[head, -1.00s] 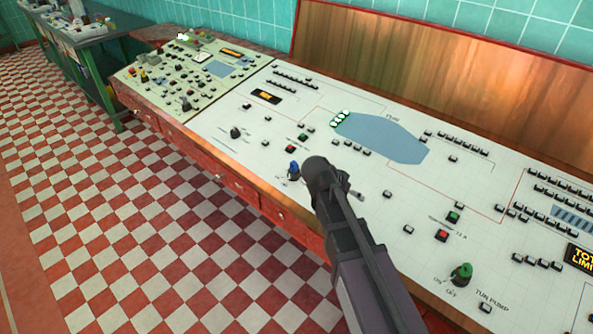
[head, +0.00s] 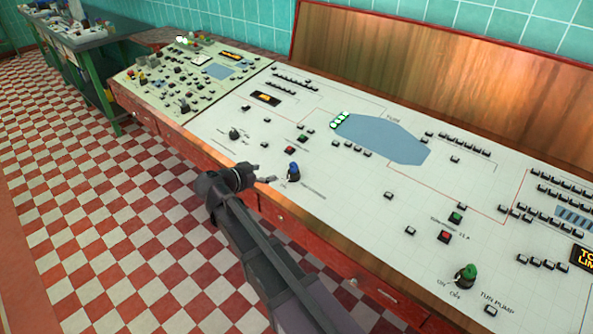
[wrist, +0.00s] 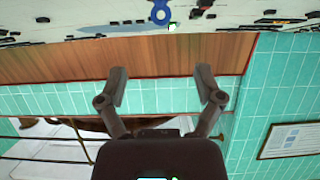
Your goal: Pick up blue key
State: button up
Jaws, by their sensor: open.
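The blue key (head: 293,171) stands upright on a dark base on the white control panel (head: 372,207), near its front edge. My gripper (head: 266,174) is open and empty, just left of the blue key in the head view, with a small gap visible between them. In the wrist view the blue key (wrist: 160,12) shows at the top edge, between and beyond the two spread fingers (wrist: 161,82). The wrist picture looks upside down, with the panel at the top. Nothing lies between the fingers.
A green key (head: 464,275) stands at the panel's lower right. A dark knob (head: 235,133) is left of the blue key. Small buttons dot the panel. A wooden backboard (head: 430,70) rises behind it. The checkered floor (head: 90,220) is open at the left.

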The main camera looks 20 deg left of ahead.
aim_at(293, 166)
dwell(0.3)
jog(key=shift+b+x, duration=1.65)
jog(key=shift+x, duration=2.65)
jog(key=shift+f, duration=0.15)
jog(key=b+x, duration=0.1)
jog(key=x, duration=0.1)
jog(key=b+x, duration=0.1)
jog(key=x, duration=0.1)
jog(key=shift+f, duration=0.3)
jog(key=shift+w+d, duration=0.1)
jog(key=shift+w, duration=0.35)
jog(key=c, duration=1.1)
